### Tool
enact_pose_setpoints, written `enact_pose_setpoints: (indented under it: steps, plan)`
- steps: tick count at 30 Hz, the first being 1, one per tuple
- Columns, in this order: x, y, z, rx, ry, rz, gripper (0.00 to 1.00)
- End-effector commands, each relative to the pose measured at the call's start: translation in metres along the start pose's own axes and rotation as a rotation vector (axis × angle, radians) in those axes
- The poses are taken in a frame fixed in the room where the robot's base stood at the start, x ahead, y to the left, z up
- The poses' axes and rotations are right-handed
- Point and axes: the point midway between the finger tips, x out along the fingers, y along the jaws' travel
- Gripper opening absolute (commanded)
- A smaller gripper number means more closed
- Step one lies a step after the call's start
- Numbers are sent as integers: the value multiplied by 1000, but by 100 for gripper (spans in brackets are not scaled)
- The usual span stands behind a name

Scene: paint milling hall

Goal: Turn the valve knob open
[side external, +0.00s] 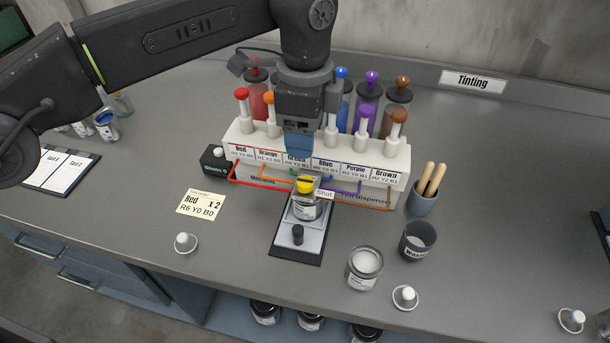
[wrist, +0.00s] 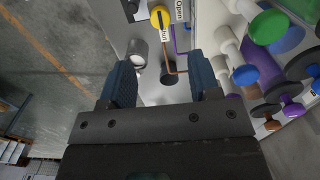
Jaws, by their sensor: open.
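The yellow valve knob (side external: 304,186) sits at the front of the white paint dispenser (side external: 233,135), just above a tin (side external: 306,208). A "Shut" label (side external: 323,194) is beside it. In the wrist view the knob (wrist: 159,16) is at the top edge, with a dark bar across its face, a "Shut" label (wrist: 164,34) below it and an "Open" label (wrist: 179,10) to its right. The bar seems to line up with "Shut". My gripper (side external: 299,146) is above the knob, apart from it, in front of the dispenser. Its blue fingers (wrist: 162,85) are spread with nothing between them.
A white-filled tin (side external: 364,267), a dark cup (side external: 417,240) and a stick holder (side external: 424,196) stand right.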

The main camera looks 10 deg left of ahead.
Motion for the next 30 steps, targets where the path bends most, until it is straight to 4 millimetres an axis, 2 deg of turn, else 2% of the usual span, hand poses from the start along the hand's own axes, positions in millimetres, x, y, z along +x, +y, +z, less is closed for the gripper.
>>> enact_pose_setpoints:
  steps: [9, 15, 21, 30]
  plan:
    - [65, 0, 1, -2, -2, 2, 57]
    - [95, 0, 0, -2, -1, 1, 57]
    - [107, 0, 0, -2, 1, -1, 57]
    - [108, 0, 0, -2, 1, -1, 55]
